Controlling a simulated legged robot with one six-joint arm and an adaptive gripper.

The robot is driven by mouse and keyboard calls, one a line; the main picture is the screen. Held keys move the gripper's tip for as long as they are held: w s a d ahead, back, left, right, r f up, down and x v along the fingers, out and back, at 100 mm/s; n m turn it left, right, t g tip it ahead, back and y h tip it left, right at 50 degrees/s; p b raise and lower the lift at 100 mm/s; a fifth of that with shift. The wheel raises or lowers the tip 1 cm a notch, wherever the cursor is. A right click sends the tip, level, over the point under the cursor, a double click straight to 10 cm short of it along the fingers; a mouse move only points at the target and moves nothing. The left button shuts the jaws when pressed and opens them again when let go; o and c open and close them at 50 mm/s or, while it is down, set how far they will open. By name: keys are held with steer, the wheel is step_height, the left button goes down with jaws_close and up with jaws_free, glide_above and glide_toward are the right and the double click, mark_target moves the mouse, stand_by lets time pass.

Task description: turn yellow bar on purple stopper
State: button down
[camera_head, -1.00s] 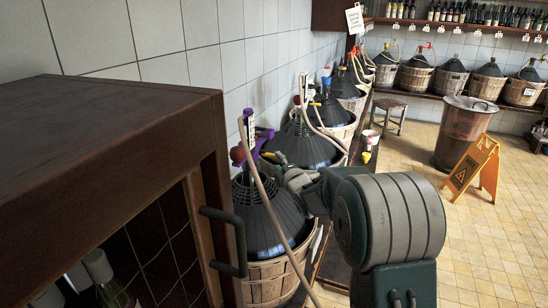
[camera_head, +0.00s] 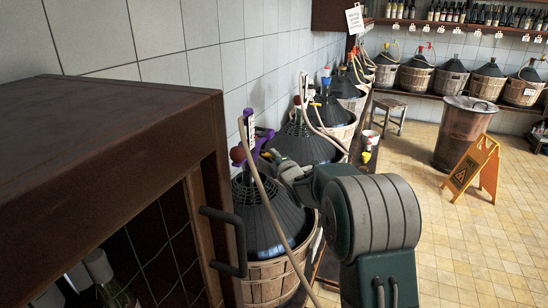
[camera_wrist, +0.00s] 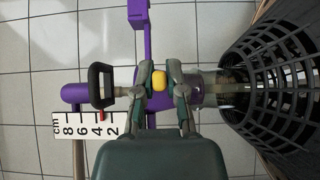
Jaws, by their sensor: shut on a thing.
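The purple stopper (camera_wrist: 205,100) sits at the neck of the nearest demijohn and also shows in the head view (camera_head: 262,138). The yellow bar (camera_wrist: 159,81) is seen end-on at the stopper's middle in the wrist view. My gripper (camera_wrist: 162,84) has one finger on each side of the yellow bar and is shut on it. In the head view my gripper (camera_head: 274,158) is at the neck of the nearest demijohn, and the bar is too small to tell well. The bar's far part and part of the stopper are hidden by my fingers.
The nearest demijohn has a black ribbed cover (camera_head: 258,215) in a wooden basket (camera_head: 268,284). A pale hose (camera_head: 268,205) runs down its front. A dark wooden cabinet (camera_head: 100,130) stands at left, by the tiled wall. The floor (camera_head: 460,255) at right is clear near a yellow sign (camera_head: 472,165).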

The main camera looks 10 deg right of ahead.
steer(key=shift+w+d+f+n+y, duration=0.1)
steer(key=shift+d+f+n+y, duration=0.1)
steer(key=shift+n+y, duration=0.3)
steer(key=shift+w+d+f+n+g+y, duration=0.1)
steer(key=shift+w+n+g+y, duration=0.35)
steer(key=shift+n+g+y, duration=1.25)
steer(key=shift+w+a+n+g+y, duration=0.1)
steer(key=shift+w+n+g+y, duration=0.3)
steer(key=shift+n+g+y, duration=1.3)
steer(key=shift+w+d+f+n+g+y, duration=0.1)
steer(key=shift+w+n+g+y, duration=0.35)
steer(key=shift+n+g+y, duration=1.25)
steer(key=shift+w+r+m+y, duration=0.1)
steer(key=shift+m+y, duration=0.2)
steer(key=shift+y, duration=0.5)
steer(key=c, duration=0.7)
jaws_free()
steer(key=shift+w, duration=0.1)
steer(key=shift+r, duration=0.15)
